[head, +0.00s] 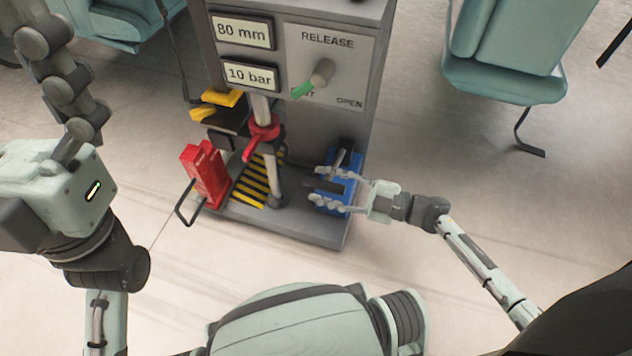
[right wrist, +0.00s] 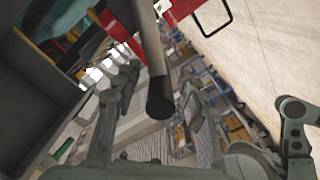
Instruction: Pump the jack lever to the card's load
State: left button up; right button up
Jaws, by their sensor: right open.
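A blue jack pump (head: 351,165) sits at the right of the grey stand's base. The dark-ended jack lever (head: 322,185) points toward me and lies between the fingers of my right gripper (head: 318,186). In the right wrist view, the lever's black grip (right wrist: 160,98) hangs between the two open fingers of the right gripper (right wrist: 165,90), with gaps visible on both sides. The stand's displays read 80 mm (head: 243,31) and 10 bar (head: 249,75). I cannot make out a load card. My left gripper is not in view.
A release knob (head: 322,72) with a green tip is on the panel above. A red jack-like part (head: 206,174) and a red collar (head: 262,133) on a post stand left of the pump. Teal seats (head: 510,50) are behind.

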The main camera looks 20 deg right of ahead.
jog(key=shift+x, duration=1)
jog(key=shift+c, duration=0.5)
grip_shut()
